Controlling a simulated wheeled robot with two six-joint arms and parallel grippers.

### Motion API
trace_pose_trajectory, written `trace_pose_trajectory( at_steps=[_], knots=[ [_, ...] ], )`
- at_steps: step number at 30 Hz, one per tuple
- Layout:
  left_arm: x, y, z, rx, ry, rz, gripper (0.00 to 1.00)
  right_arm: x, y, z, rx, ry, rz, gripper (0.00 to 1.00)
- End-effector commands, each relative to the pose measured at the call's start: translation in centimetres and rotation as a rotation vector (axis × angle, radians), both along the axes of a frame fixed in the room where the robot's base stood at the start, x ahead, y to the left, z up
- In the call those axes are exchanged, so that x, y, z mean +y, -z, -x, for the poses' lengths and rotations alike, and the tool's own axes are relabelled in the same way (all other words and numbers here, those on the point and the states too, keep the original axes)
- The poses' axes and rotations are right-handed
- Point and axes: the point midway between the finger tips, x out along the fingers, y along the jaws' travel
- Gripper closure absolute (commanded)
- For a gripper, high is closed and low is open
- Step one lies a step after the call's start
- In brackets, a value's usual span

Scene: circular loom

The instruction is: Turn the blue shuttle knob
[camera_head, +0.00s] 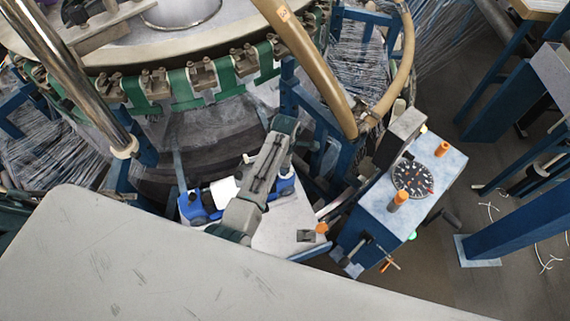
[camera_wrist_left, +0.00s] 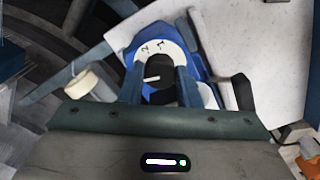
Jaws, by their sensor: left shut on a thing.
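The blue shuttle (camera_head: 190,208) lies on a pale plate beside the loom, and my left gripper (camera_head: 258,185) covers its middle from above. In the left wrist view the blue shuttle (camera_wrist_left: 134,52) has a white dial (camera_wrist_left: 165,47) with black figures. A dark knob (camera_wrist_left: 160,92) with a white pointer mark sits at the dial, between the two fingers of my left gripper (camera_wrist_left: 160,85). The fingers are shut on this knob. The head view hides the knob and fingertips behind the gripper body. My right gripper is not in view.
The pale plate (camera_head: 285,222) carries a small orange-topped part (camera_head: 321,228). A blue control box (camera_head: 440,180) with a black dial and orange knobs stands to the right. Tan hoses (camera_head: 318,70) and the loom's green-banded ring (camera_head: 180,92) crowd the back. A pale panel (camera_head: 150,265) fills the lower left.

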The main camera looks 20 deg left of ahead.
Motion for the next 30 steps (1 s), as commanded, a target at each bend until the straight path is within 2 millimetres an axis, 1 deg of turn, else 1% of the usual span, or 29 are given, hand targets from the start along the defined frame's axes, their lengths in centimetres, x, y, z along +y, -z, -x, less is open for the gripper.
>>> trace_pose_trajectory(
  at_steps=[1,2,3,11,15,19,24,27,30],
  knots=[
    [0.0,-0.1,-0.1,-0.001,0.000,-0.001,0.93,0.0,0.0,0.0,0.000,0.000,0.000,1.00],
    [0.0,-0.1,-0.1,-0.001,0.000,-0.001,0.64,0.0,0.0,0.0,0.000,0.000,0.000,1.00],
    [0.0,-0.1,-0.1,-0.001,0.000,-0.001,0.61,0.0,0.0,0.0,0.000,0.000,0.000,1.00],
    [0.0,-0.1,0.0,-0.001,0.001,0.000,0.61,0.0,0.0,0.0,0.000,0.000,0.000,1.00],
    [0.0,-0.8,-0.1,-0.002,0.001,0.000,0.61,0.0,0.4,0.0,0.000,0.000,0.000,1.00],
    [0.0,-2.7,-0.1,-0.004,0.000,0.001,0.61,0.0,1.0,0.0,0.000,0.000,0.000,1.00],
    [0.0,-6.3,-0.2,-0.007,-0.001,-0.001,0.61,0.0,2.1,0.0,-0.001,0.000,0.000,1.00],
    [0.0,-8.2,-0.1,-0.006,0.000,0.001,0.61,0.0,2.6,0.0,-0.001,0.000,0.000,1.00],
    [0.0,-9.5,-0.1,-0.005,0.001,0.001,0.61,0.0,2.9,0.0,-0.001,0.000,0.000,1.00]
  ],
)
